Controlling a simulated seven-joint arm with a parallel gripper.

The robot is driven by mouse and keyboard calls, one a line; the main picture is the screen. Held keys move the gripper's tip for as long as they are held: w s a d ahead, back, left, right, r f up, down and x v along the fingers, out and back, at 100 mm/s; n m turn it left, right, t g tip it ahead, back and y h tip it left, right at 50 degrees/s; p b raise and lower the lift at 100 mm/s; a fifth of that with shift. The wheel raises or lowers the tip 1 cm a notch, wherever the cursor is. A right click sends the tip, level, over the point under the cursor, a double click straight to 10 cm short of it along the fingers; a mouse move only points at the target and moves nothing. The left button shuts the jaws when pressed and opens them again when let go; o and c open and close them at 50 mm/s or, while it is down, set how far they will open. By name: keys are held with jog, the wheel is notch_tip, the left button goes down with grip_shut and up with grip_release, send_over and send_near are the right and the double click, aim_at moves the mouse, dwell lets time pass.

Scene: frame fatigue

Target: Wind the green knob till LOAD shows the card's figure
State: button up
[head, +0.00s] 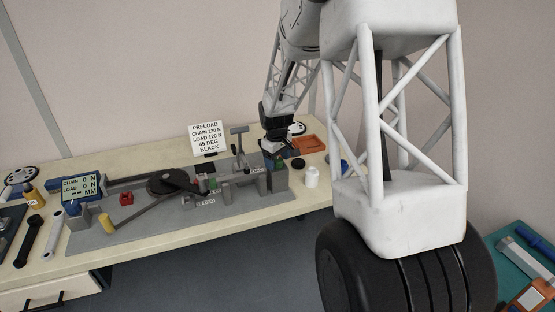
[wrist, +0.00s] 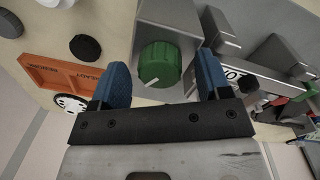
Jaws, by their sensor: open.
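The green knob (wrist: 160,64) sits on a grey block (wrist: 168,14) in the wrist view, with a white pointer mark on it. My gripper (wrist: 166,78) is open, with one blue finger on each side of the knob; I cannot tell whether either touches it. In the head view my gripper (head: 275,150) hangs over the block at the right of the rig and mostly hides the knob. The card (head: 208,138) reads PRELOAD, CHAIN 120 N, LOAD 120 N, 45 DEG, BLACK. The display (head: 81,188) at the left reads CHAIN 0 N, LOAD 0 N, and dashes before MM.
An orange tray (head: 307,144) lies behind and right of the block, with a dark round lid (head: 298,163) and a white jar (head: 311,177) near it. A crank with a yellow handle (head: 106,223) and a red block (head: 126,198) stand on the grey plate (head: 150,238).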

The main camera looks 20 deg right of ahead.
jog(key=shift+c, duration=0.2)
jog(key=c, duration=0.9)
jog(key=shift+m, duration=0.3)
jog(key=m, duration=0.7)
jog(key=shift+a, duration=0.1)
jog(key=m, duration=0.3)
jog(key=shift+w+m+g, duration=0.1)
jog(key=shift+m+g, duration=0.2)
jog(key=shift+m, duration=1.7)
